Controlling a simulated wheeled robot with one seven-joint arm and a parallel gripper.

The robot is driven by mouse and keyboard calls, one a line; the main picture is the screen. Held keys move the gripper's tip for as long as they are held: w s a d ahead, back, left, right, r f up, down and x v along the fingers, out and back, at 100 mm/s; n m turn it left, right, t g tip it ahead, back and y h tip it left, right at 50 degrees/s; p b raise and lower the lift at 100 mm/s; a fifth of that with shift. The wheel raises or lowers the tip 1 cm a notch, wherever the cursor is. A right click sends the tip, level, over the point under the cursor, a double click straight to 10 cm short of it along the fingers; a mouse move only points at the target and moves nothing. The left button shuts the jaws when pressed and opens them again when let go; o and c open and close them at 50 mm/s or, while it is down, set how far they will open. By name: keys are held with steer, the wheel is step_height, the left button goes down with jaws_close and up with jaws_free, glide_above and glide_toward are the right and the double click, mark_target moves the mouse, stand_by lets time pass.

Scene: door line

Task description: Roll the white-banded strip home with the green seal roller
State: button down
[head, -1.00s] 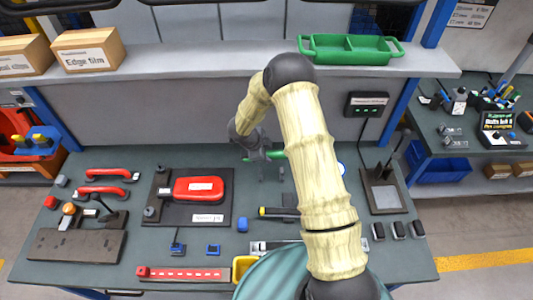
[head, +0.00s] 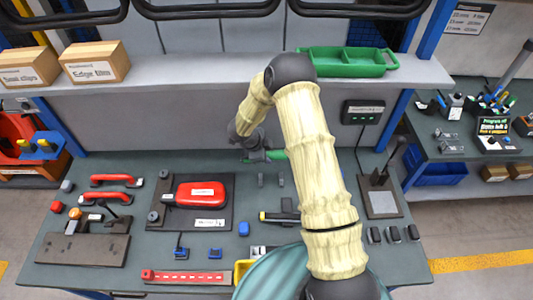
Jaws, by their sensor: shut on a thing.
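My gripper (head: 262,156) is over the back middle of the bench, small and partly hidden by my own arm. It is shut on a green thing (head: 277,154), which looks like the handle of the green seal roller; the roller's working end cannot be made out. A red panel (head: 202,194) lies on a dark plate left of the gripper.
Red handles (head: 112,180) lie at left. A shelf with boxes (head: 95,62) and a green tray (head: 347,61) runs behind. A dark stand (head: 381,200) is at right.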

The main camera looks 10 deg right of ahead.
steer(key=s+b, duration=0.8)
steer(key=s, duration=1.3)
steer(key=shift+s, duration=0.35)
steer(key=shift+w, duration=0.15)
